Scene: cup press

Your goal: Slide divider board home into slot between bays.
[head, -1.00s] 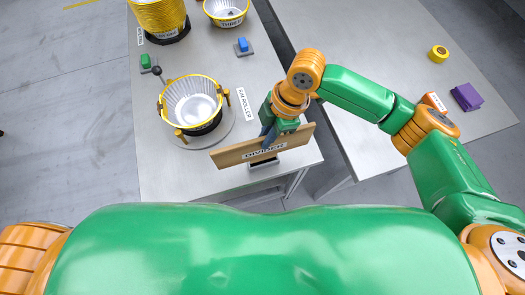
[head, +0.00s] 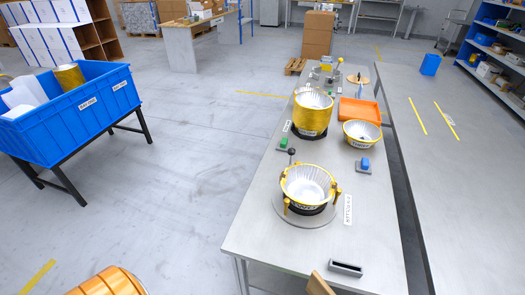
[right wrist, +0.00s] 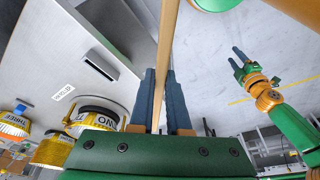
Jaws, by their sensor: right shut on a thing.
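The divider board is a thin tan wooden board; its end (head: 318,285) shows at the bottom edge of the head view. In the right wrist view the board (right wrist: 166,50) stands edge-on between the dark fingers of my right gripper (right wrist: 160,100), which is shut on it. The slot (head: 345,268) is a dark opening in a small metal block near the bench's front edge. The slot (right wrist: 100,68) also shows in the right wrist view, apart from the board. My left gripper (right wrist: 235,56) hangs empty with fingers apart, seen only in the right wrist view.
A round fixture with a foil cup (head: 307,185) stands behind the slot. A yellow cup stack (head: 312,112), another cup (head: 361,133) and an orange tray (head: 360,111) are farther back. A blue bin (head: 70,120) stands left. The second bench (head: 450,170) is mostly bare.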

